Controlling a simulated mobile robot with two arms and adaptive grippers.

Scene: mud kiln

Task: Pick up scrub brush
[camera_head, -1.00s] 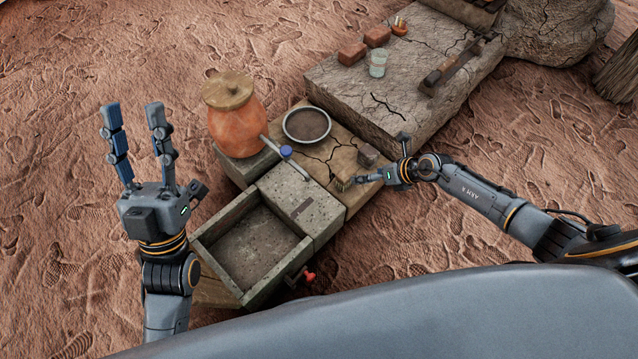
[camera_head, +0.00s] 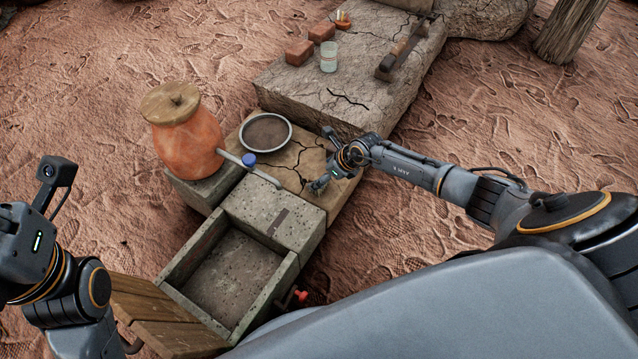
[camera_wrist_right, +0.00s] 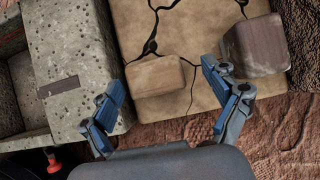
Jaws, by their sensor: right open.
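In the right wrist view, a tan wooden block, which looks like the back of the scrub brush (camera_wrist_right: 155,77), lies on the cracked tan slab (camera_wrist_right: 185,20). My right gripper (camera_wrist_right: 163,88) is open, its two blue-padded fingers spread on either side of the brush. I see no grip on it. In the head view my right gripper (camera_head: 318,185) is low over the slab and hides the brush. My left gripper's body (camera_head: 28,240) is at the left edge; its fingers are out of the frame.
A dark block (camera_wrist_right: 257,45) lies close to the right finger. A grey stone basin (camera_head: 270,262) with a red tap handle (camera_head: 300,295) stands beside the slab. A round pan (camera_head: 266,132) and a lidded clay pot (camera_head: 186,135) are further back.

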